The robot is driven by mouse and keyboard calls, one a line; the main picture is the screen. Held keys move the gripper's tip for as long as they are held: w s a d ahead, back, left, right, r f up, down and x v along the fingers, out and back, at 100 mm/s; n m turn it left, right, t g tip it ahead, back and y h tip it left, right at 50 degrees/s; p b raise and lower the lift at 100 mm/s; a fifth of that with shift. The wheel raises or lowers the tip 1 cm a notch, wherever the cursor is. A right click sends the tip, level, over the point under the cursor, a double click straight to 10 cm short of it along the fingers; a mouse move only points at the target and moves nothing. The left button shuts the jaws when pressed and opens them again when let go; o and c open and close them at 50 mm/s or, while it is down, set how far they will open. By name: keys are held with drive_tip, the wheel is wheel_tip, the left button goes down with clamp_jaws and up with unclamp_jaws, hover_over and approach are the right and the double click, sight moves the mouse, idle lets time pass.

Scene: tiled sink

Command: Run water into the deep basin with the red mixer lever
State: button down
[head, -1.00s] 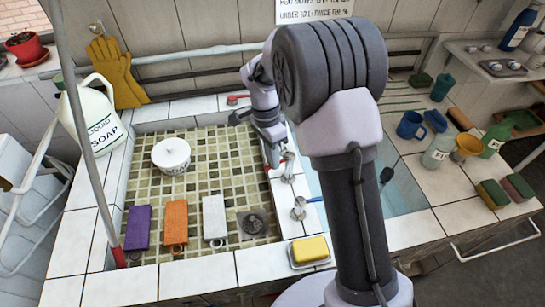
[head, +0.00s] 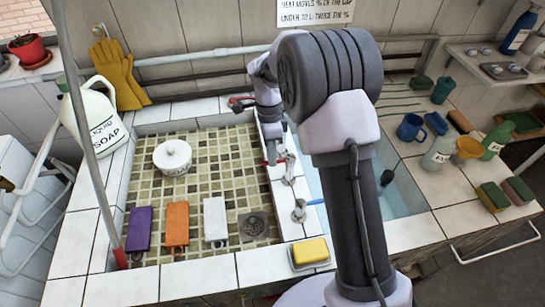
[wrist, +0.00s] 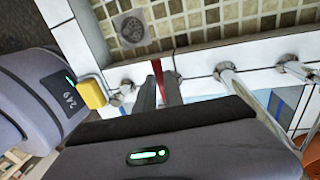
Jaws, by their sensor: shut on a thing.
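The red lever (head: 270,163) shows beside a chrome tap on the white ledge between the two basins, just under my gripper (head: 273,152). In the wrist view my gripper (wrist: 160,88) is shut on the red lever (wrist: 168,72), a thin red bar at the fingertips. The basin on the right (head: 403,197) is light blue and partly hidden by my arm. The basin on the left (head: 215,165) has a mosaic tile floor and a drain (head: 255,226). I cannot see whether water is running.
A front tap (head: 299,211) with a blue handle (head: 315,202) stands on the ledge near a yellow sponge (head: 310,251). A soap jug (head: 96,118) stands left; mugs and bottles stand right.

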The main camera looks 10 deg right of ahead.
drive_tip(key=c, duration=1.5)
unclamp_jaws()
drive_tip(key=shift+o, duration=0.2)
drive_tip(key=w+r+p, duration=0.3)
drive_tip(key=r+p, duration=0.3)
drive_tip(key=r, duration=1.1)
drive_tip(key=shift+w, duration=0.2)
